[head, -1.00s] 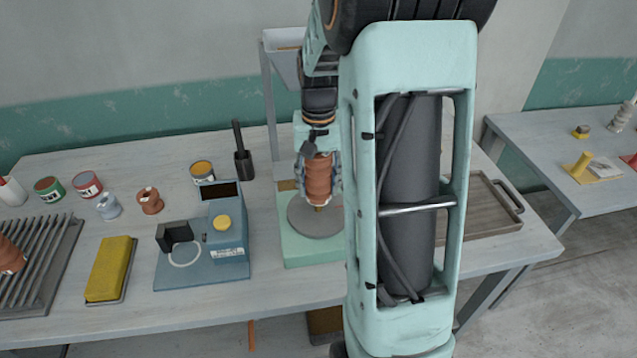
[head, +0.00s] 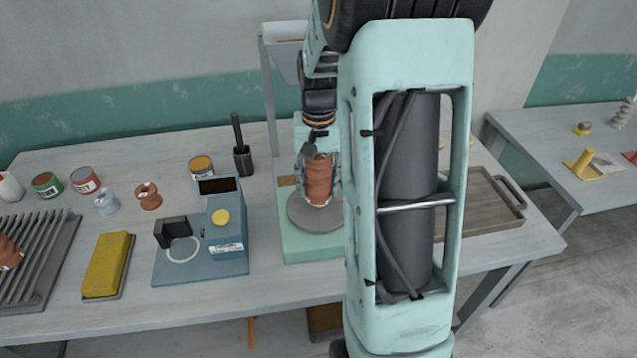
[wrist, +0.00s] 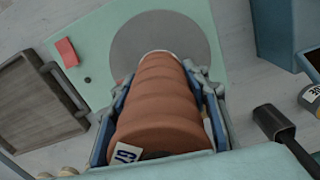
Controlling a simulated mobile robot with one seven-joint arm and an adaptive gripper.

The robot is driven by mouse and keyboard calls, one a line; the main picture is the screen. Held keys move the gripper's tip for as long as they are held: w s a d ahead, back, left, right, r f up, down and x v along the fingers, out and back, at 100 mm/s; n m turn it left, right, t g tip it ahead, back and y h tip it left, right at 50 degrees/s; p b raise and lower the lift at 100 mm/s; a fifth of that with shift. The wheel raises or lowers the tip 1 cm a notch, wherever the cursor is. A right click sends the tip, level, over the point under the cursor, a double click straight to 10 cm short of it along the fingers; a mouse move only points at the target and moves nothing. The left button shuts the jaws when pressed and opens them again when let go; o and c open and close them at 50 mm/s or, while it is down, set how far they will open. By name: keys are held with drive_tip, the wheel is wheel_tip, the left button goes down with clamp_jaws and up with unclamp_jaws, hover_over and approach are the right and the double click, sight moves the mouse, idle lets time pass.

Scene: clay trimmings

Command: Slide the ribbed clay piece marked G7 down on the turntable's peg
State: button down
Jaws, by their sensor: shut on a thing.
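The ribbed clay piece (head: 319,178) is a reddish-brown ridged cylinder, held about upright over the turntable. Its G7 label (wrist: 127,153) shows at its near end in the wrist view. My gripper (head: 319,187) is shut on it, with a finger on each side; both fingers also show in the wrist view. The turntable's grey disc (head: 302,219) sits on a pale green base (head: 300,253). The piece's pale lower end is at or just above the disc, over its middle. The peg is hidden by the piece, and I cannot tell whether the piece touches the disc.
A blue device (head: 228,240) with a yellow button stands left of the turntable. A dark brush holder (head: 243,161) and paint cans are behind. A wooden tray (head: 480,228) is at right. A ridged rack (head: 40,255) with another clay piece is at far left.

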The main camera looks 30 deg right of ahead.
drive_tip(key=shift+f, duration=0.15)
drive_tip(key=c, duration=1)
unclamp_jaws()
wheel_tip(320, 180, up, 12)
